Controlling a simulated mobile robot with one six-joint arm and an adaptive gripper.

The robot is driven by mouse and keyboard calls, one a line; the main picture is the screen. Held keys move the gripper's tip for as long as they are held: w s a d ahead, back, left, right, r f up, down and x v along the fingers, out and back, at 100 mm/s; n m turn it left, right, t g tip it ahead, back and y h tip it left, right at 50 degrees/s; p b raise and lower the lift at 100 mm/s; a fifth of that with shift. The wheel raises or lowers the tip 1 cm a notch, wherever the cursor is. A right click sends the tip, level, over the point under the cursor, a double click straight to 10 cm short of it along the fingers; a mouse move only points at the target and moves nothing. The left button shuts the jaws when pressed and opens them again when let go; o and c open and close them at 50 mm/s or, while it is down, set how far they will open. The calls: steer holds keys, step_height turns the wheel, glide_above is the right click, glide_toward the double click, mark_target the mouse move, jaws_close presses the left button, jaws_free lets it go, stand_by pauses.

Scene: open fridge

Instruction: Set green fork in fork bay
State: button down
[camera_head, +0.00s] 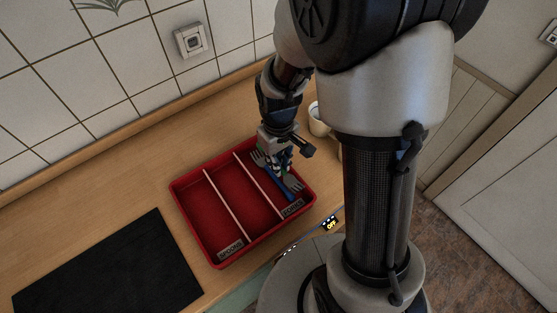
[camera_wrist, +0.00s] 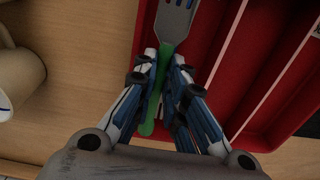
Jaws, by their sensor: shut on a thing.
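The green fork has a grey tined head and a green handle (camera_wrist: 164,82). My gripper (camera_wrist: 166,68) is shut on that handle, with the tines pointing away from my wrist. In the head view my gripper (camera_head: 281,172) is over the right bay of the red tray (camera_head: 194,240). This bay carries a label reading FORKS (camera_head: 292,208). A grey fork head (camera_head: 294,182), apparently the green fork's, shows over the bay near the label. A blue-handled fork (camera_head: 257,158) lies in the same bay, partly hidden by my gripper. I cannot tell whether the green fork touches the tray.
The tray's left bay has a SPOONS label (camera_head: 230,247); the left and middle bays look empty. A pale mug (camera_head: 317,122) stands behind the tray's right side and shows in the wrist view (camera_wrist: 18,82). A black mat (camera_head: 110,268) lies at left. Bare wooden counter (camera_head: 120,190) surrounds them.

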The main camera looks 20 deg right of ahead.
steer(key=shift+f+b, duration=1.15)
steer(key=shift+f, duration=0.4)
steer(key=c, duration=1.6)
jaws_free()
steer(key=shift+o, duration=0.2)
steer(key=shift+r, duration=0.1)
step_height(320, 180, up, 12)
